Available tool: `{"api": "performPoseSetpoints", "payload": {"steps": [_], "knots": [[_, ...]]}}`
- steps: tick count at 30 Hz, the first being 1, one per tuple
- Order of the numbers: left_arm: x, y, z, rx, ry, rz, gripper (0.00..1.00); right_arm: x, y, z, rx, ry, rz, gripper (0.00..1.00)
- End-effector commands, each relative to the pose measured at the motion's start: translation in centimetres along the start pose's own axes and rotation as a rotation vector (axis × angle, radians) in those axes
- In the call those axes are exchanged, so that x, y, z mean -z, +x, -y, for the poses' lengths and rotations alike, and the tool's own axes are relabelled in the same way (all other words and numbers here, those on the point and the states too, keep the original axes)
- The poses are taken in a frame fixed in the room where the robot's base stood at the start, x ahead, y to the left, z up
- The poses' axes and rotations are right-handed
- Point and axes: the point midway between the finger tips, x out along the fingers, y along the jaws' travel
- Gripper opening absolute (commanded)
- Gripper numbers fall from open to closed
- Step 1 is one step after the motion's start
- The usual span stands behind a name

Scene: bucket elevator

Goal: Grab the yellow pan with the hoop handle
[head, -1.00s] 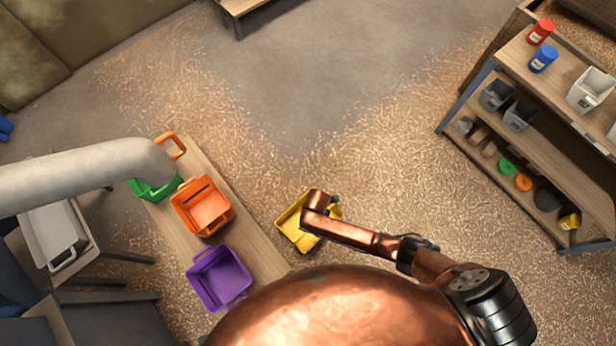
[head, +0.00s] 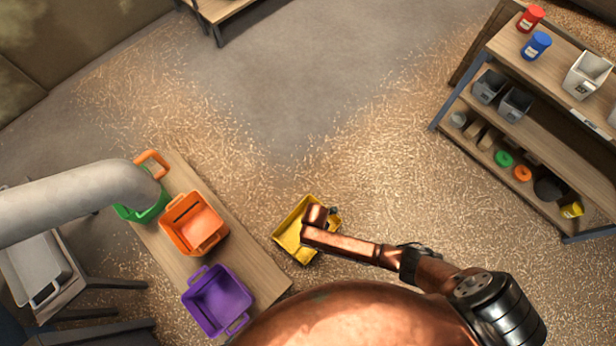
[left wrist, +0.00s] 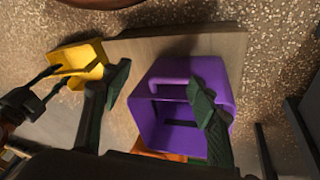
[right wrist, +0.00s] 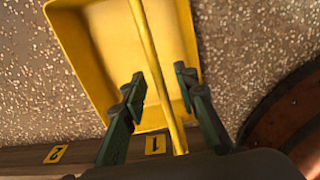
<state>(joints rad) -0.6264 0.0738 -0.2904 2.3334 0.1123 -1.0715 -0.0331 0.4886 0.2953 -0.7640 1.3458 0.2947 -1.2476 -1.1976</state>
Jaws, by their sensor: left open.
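The yellow pan (head: 291,236) is beside the bench in the head view, partly hidden by my copper right arm. In the right wrist view the pan (right wrist: 95,50) shows its inside, with its thin hoop handle (right wrist: 153,55) crossing in front. My right gripper (right wrist: 162,92) has its fingers apart, one on each side of the handle, with gaps visible. In the left wrist view the pan (left wrist: 80,62) is at the upper left, next to my right gripper. My left gripper (left wrist: 160,88) is open and empty, in front of a purple bin (left wrist: 150,110).
The wooden bench (head: 262,270) carries the purple bin (head: 222,300), an orange bin (head: 195,225) and a green bin (head: 150,212). A pale pipe (head: 75,190) crosses at the left. A shelf (head: 540,135) with tubs and jars stands at the right. Open floor lies between.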

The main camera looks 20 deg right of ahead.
Motion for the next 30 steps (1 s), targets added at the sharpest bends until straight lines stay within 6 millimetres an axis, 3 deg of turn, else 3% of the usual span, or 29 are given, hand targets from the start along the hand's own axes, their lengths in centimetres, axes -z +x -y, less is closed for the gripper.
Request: {"api": "performPoseSetpoints", "payload": {"steps": [2,14,30], "knots": [[0.01,-0.04,0.01,0.0,0.0,0.0,0.54,0.0,-0.05,-0.03,0.0,0.0,0.0,0.27],[-0.03,-0.02,0.03,0.001,0.0,0.002,0.54,0.0,-0.02,0.02,0.0,0.0,0.0,0.0],[-0.03,-0.03,0.06,0.001,0.0,0.002,0.54,0.0,-0.01,0.03,0.001,0.0,0.0,0.0]]}}
